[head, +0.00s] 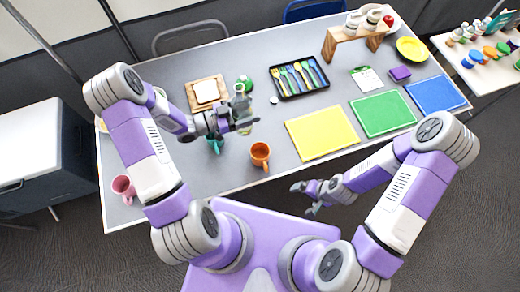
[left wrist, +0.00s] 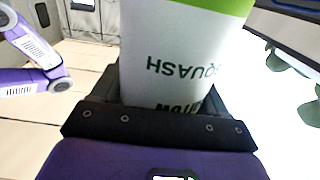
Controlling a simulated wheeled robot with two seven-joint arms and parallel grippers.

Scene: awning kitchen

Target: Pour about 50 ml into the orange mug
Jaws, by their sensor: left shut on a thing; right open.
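The orange mug (head: 260,153) stands upright on the grey table near its front edge. My left gripper (head: 236,124) is behind and left of it, shut on a squash bottle (head: 241,101). In the left wrist view the bottle (left wrist: 180,55) fills the middle, white label reading "SQUASH" with a green band; the label reads upside down there. Whether its base touches the table is hidden. My right gripper (head: 310,197) is open and empty in front of the table edge.
A teal mug (head: 215,144) stands just below the left gripper; a pink mug (head: 123,187) is at the front left. A board with bread (head: 206,91), a cutlery tray (head: 300,78) and a small white round thing (head: 273,100) lie behind. A yellow mat (head: 322,133) lies right of the orange mug.

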